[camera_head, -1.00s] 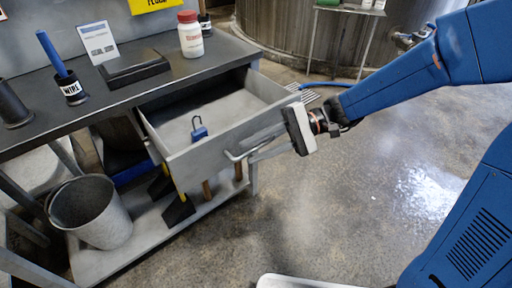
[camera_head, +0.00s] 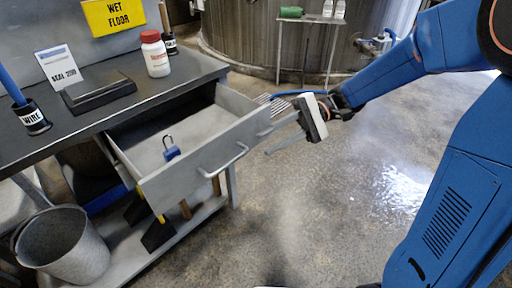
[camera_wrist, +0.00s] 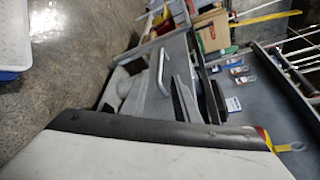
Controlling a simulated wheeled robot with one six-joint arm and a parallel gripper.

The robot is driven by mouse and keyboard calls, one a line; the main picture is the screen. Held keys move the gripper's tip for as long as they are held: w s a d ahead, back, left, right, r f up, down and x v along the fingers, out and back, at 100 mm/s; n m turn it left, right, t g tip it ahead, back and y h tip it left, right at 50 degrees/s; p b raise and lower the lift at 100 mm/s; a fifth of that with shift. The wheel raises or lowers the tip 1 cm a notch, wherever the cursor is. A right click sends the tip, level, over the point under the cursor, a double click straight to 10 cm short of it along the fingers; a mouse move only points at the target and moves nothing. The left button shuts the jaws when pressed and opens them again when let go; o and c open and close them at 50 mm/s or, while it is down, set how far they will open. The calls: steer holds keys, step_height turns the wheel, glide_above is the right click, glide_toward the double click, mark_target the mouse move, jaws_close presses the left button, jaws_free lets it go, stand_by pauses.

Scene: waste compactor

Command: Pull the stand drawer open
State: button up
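The stand drawer (camera_head: 195,174) is grey and stands pulled well out from under the black-topped stand. A blue padlock (camera_head: 171,149) lies inside it. The bar handle (camera_head: 228,161) on the drawer front is clear of my gripper (camera_head: 270,142). My gripper is to the right of the handle, fingers parted with nothing between them, pointing toward the drawer. In the wrist view the handle (camera_wrist: 160,70) shows beyond the fingers (camera_wrist: 198,92), which are partly hidden by the wrist's white housing.
The stand top holds a white bottle (camera_head: 155,55), a black tray (camera_head: 98,92), a card (camera_head: 58,65) and a WIRE cup (camera_head: 32,118). A grey bucket (camera_head: 62,246) sits on the lower shelf. The floor (camera_head: 300,215) right of the drawer is clear.

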steer(key=shift+v, duration=2.5)
